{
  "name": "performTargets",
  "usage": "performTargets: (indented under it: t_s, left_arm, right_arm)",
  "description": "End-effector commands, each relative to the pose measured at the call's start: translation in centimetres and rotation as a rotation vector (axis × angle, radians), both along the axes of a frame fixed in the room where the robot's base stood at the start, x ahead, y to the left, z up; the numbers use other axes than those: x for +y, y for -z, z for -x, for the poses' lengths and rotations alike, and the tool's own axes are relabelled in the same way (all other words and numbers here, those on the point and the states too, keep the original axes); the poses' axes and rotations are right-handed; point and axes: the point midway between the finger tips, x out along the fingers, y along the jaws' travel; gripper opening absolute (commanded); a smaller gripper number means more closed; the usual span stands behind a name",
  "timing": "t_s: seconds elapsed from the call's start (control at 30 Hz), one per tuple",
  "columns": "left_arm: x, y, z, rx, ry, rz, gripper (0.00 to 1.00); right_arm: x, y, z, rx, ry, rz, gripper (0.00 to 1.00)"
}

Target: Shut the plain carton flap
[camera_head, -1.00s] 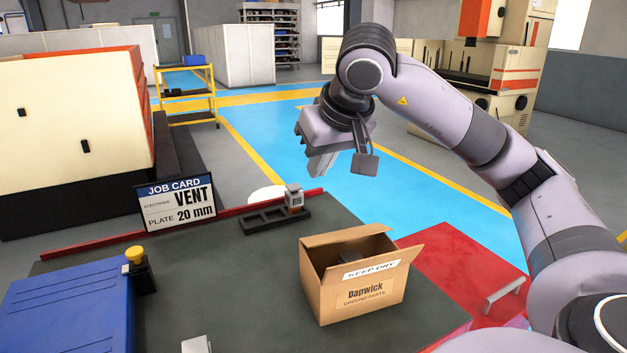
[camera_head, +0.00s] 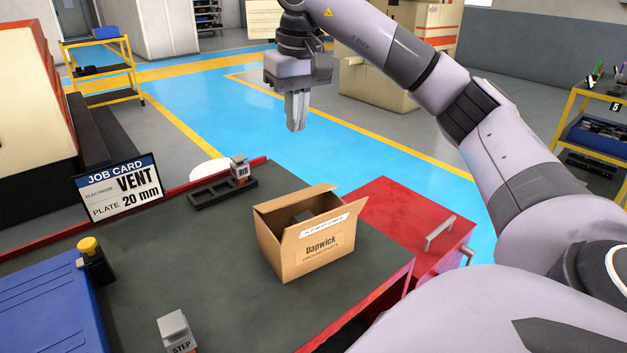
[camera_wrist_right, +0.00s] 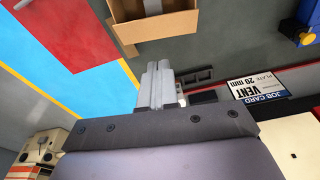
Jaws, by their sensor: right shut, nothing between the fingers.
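The brown carton (camera_head: 318,262), printed "Dapwick", stands open on the dark grey bench top. Its near flap (camera_head: 365,204), with a "KEEP DRY" label, stands up and leans outward. Plain cardboard (camera_head: 290,197) stands along the far side; I cannot tell there where wall ends and flap begins. Something dark lies inside. My right gripper (camera_head: 296,127) is shut and empty, pointing down, beyond and above the carton, apart from it. In the right wrist view the shut fingers (camera_wrist_right: 157,68) show below the carton (camera_wrist_right: 160,27), whose top is cut off. My left gripper is not in view.
A job card (camera_head: 118,188) stands at the bench's far left. A black rack (camera_head: 222,193) holds a grey block. A blue case (camera_head: 45,310), a yellow-topped button post (camera_head: 90,258) and a "STEP" block (camera_head: 175,330) stand nearer. A red drawer unit (camera_head: 400,205) adjoins the right.

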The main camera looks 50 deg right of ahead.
Motion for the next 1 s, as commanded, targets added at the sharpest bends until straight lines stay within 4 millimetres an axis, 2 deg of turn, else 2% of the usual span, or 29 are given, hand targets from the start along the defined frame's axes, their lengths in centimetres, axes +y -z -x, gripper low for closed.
performTargets:
  t_s: [0.13,0.27,0.37,0.7,0.9,1.0]
  left_arm:
    - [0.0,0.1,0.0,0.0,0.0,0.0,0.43]
    - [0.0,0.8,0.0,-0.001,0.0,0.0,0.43]
    - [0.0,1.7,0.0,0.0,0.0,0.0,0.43]
    - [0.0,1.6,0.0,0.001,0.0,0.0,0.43]
    - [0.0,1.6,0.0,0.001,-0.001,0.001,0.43]
    - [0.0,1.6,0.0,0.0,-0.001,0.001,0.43]
  right_arm:
    - [-0.1,0.3,-0.2,0.016,-0.001,-0.004,0.0]
    - [-0.1,1.6,-0.3,0.019,-0.003,-0.005,0.0]
    - [-0.1,3.3,-0.5,0.02,-0.002,-0.005,0.0]
    - [-0.4,10.1,-1.3,0.019,-0.001,-0.003,0.0]
    - [-0.2,12.6,-0.3,0.017,-0.001,-0.002,0.0]
    - [-0.1,13.3,-0.1,0.015,0.0,-0.003,0.0]
